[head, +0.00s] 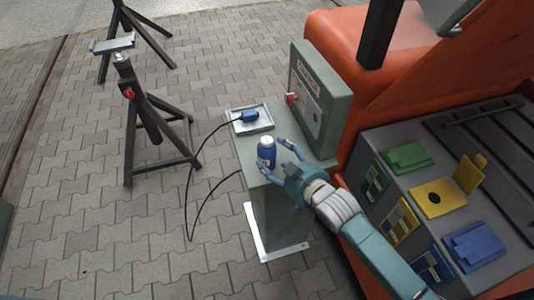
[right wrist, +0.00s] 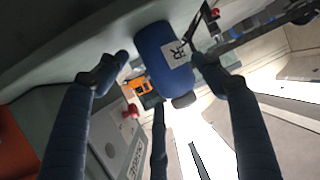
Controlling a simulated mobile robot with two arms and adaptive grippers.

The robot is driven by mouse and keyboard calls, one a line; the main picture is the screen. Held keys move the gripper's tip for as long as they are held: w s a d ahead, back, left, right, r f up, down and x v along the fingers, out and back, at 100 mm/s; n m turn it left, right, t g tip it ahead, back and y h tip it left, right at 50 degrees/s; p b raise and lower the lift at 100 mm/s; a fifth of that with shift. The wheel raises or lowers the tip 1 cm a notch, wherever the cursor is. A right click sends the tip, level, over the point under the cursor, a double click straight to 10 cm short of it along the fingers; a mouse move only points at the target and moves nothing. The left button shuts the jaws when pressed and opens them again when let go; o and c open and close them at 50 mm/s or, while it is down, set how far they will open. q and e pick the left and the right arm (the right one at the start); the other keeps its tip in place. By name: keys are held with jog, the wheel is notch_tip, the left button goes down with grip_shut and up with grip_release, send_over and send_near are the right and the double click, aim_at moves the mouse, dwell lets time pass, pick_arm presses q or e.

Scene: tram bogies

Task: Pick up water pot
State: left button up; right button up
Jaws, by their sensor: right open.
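The water pot is a small blue bottle with a white cap (head: 267,152), standing upright on top of a grey-green pedestal (head: 247,150). In the right wrist view the blue pot (right wrist: 160,48) with a white label sits between the fingers, near their tips. My right gripper (head: 274,156) is open, with one finger on either side of the pot. Whether the fingers touch it I cannot tell. My left gripper is not in view.
A tray (head: 262,112) with a blue plug and black cable lies behind the pot. A grey-green control box (head: 320,100) with a red switch stands to the right. Black stands (head: 150,120) are left.

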aim_at(275, 156)
jog(key=x, duration=0.3)
jog(key=shift+w, duration=0.2)
jog(key=shift+s, duration=0.1)
jog(key=shift+c, duration=0.5)
jog(key=c, duration=0.8)
jog(key=shift+r, duration=0.1)
